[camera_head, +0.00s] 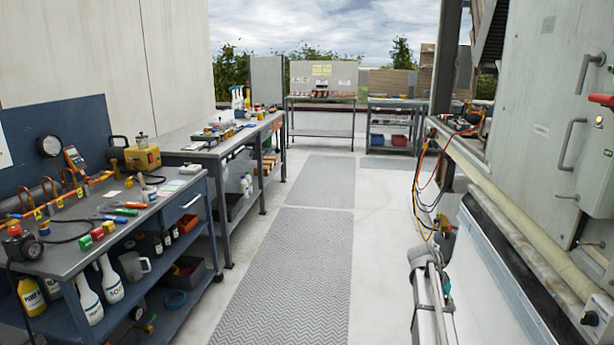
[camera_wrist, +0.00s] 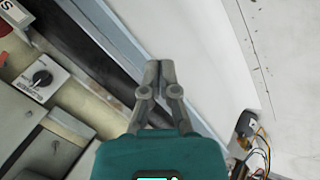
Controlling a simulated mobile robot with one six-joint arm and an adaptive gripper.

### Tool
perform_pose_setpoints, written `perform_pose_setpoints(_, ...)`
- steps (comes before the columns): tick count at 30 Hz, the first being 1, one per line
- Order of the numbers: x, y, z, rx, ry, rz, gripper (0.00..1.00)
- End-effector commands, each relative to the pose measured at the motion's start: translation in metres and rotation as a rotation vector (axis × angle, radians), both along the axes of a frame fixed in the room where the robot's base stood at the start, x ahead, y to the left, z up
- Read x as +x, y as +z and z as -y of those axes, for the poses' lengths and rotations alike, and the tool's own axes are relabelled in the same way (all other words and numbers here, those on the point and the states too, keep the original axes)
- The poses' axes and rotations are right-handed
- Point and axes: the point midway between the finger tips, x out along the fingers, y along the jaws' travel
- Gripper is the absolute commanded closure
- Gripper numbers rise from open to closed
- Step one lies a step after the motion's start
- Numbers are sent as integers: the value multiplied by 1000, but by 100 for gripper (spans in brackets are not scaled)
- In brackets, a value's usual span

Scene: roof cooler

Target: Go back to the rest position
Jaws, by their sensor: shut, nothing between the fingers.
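My gripper (camera_wrist: 160,72) shows in the wrist view with its two dark grey fingers together and nothing between them. Its teal body fills the lower middle of that view. It hangs in front of a white panel (camera_wrist: 205,60) and a dark grey ledge beside it; I cannot tell the exact gap. In the head view, part of my grey arm shows at the lower right, but the gripper's fingers cannot be made out there.
The grey cooler cabinet (camera_head: 545,130) stands at the right, with handles and hanging wires (camera_head: 424,190). A rotary switch (camera_wrist: 42,77) is at left in the wrist view. A tool-covered workbench (camera_head: 80,235) stands at left. The patterned floor mat (camera_head: 285,270) between is clear.

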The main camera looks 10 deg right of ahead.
Motion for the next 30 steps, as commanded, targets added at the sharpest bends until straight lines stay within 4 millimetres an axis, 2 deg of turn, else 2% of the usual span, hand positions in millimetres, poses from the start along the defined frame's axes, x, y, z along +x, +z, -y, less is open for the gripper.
perform_pose_setpoints(1,-7,-4,-30,37,55,5,100)
perform_pose_setpoints(3,-9,-8,-63,92,131,9,100)
perform_pose_setpoints(8,-20,-18,-139,217,306,20,100)
perform_pose_setpoints(15,-50,-28,-247,397,573,35,100)
perform_pose_setpoints(18,-64,-30,-284,460,670,42,100)
perform_pose_setpoints(21,-77,-32,-313,510,750,48,100)
perform_pose_setpoints(30,-114,-33,-376,628,934,63,100)
